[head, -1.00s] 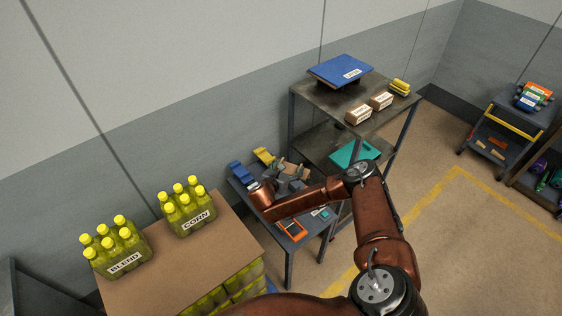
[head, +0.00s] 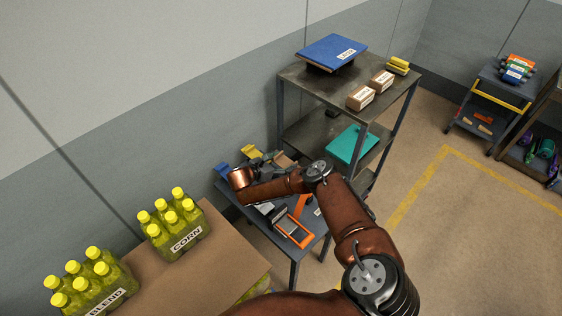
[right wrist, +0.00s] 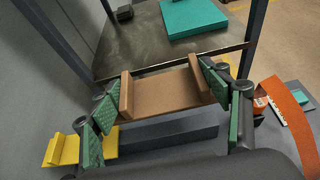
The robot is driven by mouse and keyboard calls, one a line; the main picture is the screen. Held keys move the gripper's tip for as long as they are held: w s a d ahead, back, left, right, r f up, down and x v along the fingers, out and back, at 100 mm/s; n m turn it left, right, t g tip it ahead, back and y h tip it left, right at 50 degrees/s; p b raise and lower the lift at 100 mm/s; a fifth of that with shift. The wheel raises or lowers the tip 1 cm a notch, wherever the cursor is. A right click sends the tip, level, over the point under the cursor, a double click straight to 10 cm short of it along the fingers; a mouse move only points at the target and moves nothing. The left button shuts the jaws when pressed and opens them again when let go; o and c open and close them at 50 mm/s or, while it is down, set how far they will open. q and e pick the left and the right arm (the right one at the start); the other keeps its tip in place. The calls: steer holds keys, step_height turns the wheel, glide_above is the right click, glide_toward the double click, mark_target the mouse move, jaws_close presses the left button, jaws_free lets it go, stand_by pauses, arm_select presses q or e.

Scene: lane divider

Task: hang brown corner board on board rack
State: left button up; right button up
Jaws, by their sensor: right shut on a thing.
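The brown corner board (right wrist: 168,92) is between the green-padded fingers of my right gripper (right wrist: 165,97) in the right wrist view. Raised brown strips stand at its two ends, beside the pads. In the head view a small brown part of the board (head: 284,160) shows behind my arm; my right gripper (head: 268,160) is largely hidden there. A long grey block (right wrist: 175,132) lies beyond my fingers, below the board in the picture. I cannot tell whether they touch or whether this block is the board rack. My left gripper is not in view.
A low table (head: 291,250) holds yellow (head: 252,152) and blue (head: 221,169) pieces and an orange frame (head: 296,232). A metal shelf (head: 345,85) stands behind it, with a teal box (head: 348,144) on its lower level. Bottle packs (head: 172,218) stand on the left.

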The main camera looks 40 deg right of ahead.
mark_target(282, 166)
steer(key=shift+a+r, duration=0.15)
steer(key=shift+a, duration=0.05)
steer(key=shift+w+a, duration=0.1)
steer(key=shift+w, duration=0.05)
steer(key=shift+a, duration=0.1)
steer(key=shift+f, duration=0.35)
step_height(282, 166, down, 3)
steer(key=shift+f+b, duration=0.2)
steer(key=shift+b, duration=0.55)
steer(key=shift+f+b, duration=1.25)
steer(key=shift+f, duration=1.2)
steer(key=shift+f+b, duration=0.35)
steer(key=shift+f, duration=0.3)
steer(key=o, duration=1.3)
steer(key=shift+c, duration=0.2)
